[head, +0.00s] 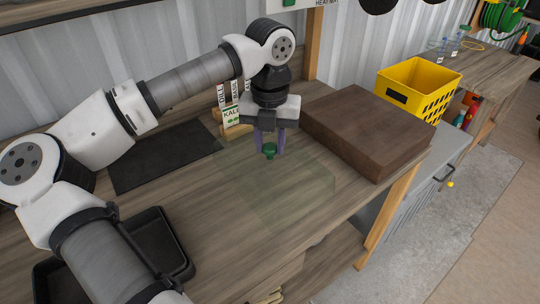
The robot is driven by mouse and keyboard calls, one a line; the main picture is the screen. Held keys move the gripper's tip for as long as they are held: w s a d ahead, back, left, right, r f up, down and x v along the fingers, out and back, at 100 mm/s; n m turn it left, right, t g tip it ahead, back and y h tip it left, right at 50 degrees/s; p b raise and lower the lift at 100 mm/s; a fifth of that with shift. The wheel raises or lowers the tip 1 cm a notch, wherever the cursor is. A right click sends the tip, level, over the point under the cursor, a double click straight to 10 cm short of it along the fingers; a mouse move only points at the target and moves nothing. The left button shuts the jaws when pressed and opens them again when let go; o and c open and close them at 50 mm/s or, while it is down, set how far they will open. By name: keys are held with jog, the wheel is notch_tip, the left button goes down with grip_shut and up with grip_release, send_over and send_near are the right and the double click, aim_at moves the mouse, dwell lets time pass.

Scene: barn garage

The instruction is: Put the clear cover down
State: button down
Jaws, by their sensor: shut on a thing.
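The clear cover (285,192) is a see-through, faintly green box shape with a small green knob (269,150) on top. It is in the middle of the head view, over the wooden bench (215,235). My gripper (269,146) points down and its purple fingers are shut on the green knob. I cannot tell whether the cover's lower edge touches the bench or hangs a little above it.
A dark mat (165,155) lies left of the cover. A black tray (165,240) is at the front left. A brown wooden block (368,130) stands close on the right, with a yellow basket (418,88) beyond it. Seed-label cards (231,115) stand behind my gripper.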

aim_at(270, 158)
notch_tip(270, 158, down, 4)
jog(key=shift+f+p, duration=0.25)
jog(key=shift+p, duration=0.15)
jog(key=shift+f, duration=0.2)
jog(key=shift+f+b, duration=0.2)
jog(key=shift+b, duration=0.15)
jog(key=c, duration=1.1)
grip_release()
jog(key=shift+r, duration=0.1)
jog(key=shift+r, duration=0.1)
notch_tip(270, 158, up, 12)
jog(key=shift+r+b, duration=0.1)
jog(key=shift+b, duration=0.45)
